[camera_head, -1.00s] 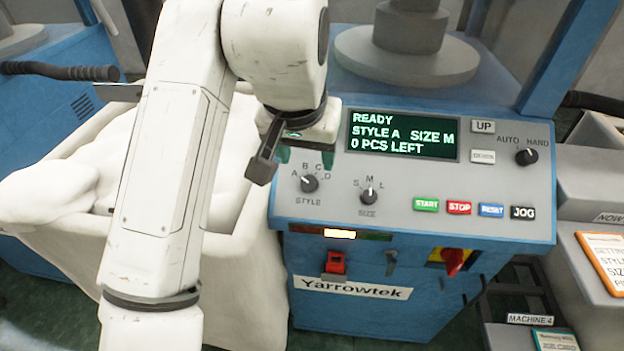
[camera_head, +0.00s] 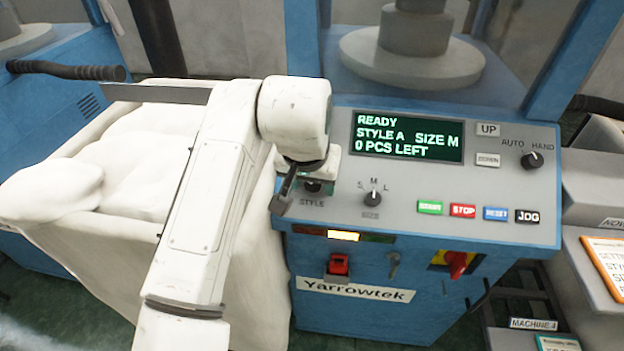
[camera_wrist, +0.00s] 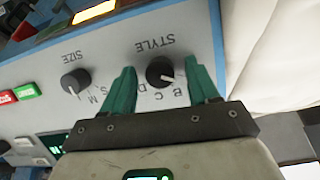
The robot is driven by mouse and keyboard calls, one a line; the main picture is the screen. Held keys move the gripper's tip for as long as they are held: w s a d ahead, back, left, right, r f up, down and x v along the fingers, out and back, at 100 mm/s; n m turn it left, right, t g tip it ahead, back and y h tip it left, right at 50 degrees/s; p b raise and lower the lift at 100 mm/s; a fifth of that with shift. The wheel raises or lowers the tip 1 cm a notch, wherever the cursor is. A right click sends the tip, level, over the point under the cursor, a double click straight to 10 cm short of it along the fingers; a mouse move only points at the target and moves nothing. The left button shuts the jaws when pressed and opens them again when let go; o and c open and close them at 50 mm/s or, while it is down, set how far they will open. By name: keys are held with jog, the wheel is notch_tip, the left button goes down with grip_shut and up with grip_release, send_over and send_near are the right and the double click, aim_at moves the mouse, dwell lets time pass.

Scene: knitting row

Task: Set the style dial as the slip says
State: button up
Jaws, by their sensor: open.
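The black style dial (camera_head: 312,187) is on the sloped grey panel, partly covered by my gripper in the head view. The wrist view shows the style dial (camera_wrist: 160,72) upside down, its white pointer toward the A side, where the right finger hides the letter. My gripper (camera_wrist: 164,70) is open, with its green fingers on either side of the dial; I cannot tell whether they touch it. The screen (camera_head: 407,136) reads READY, STYLE A, SIZE M, 0 PCS LEFT. An orange-edged slip (camera_head: 606,262) at the right is cut off; its style letter is not readable.
The size dial (camera_head: 373,198) sits just right of the style dial. Green, red, blue and black buttons follow, with the AUTO/HAND dial (camera_head: 532,160) at upper right. A red switch (camera_head: 338,264) is below the panel. A bin (camera_head: 120,215) of white fabric stands left.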

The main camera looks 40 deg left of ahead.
jog(key=c, duration=1)
jog(key=shift+c, duration=0.2)
jog(key=shift+r+m+p, duration=0.1)
jog(key=shift+m+p, duration=0.2)
jog(key=shift+m, duration=0.1)
jog(key=shift+d+m+y+p, duration=0.1)
jog(key=shift+m+y+p, duration=0.3)
jog(key=shift+m+p, duration=0.65)
jog(key=shift+m+y+p, duration=0.6)
jog(key=shift+m+p, duration=0.1)
jog(key=shift+m, duration=1.45)
